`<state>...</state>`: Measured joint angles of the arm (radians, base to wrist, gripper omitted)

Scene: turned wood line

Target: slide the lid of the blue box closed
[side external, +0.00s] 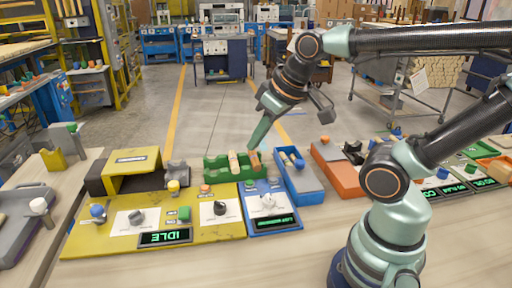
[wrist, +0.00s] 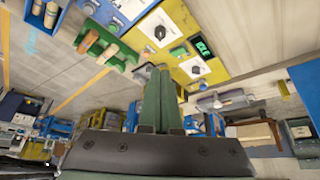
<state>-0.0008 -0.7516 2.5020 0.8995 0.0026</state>
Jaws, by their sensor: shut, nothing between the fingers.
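The blue box (side external: 313,192) stands right of the green tray in the side view. Its far left end is open and shows light wooden pieces (side external: 293,160). A grey-blue lid (side external: 302,178) appears to cover its nearer part. In the wrist view, part of what looks like the blue box (wrist: 36,18) shows at the top left, cut by the frame edge. My gripper (side external: 252,146) points down, left of the box's open end, near the right end of the green tray; I cannot tell its exact height. Its green fingers (wrist: 158,75) are together and empty.
The green tray (side external: 213,172) holds wooden pieces, and it also shows in the wrist view (wrist: 121,57). A yellow panel (side external: 85,240) with knobs and a blue panel (side external: 255,220) lie in front. An orange box (side external: 340,176) stands right of the blue box. The bench's front strip is clear.

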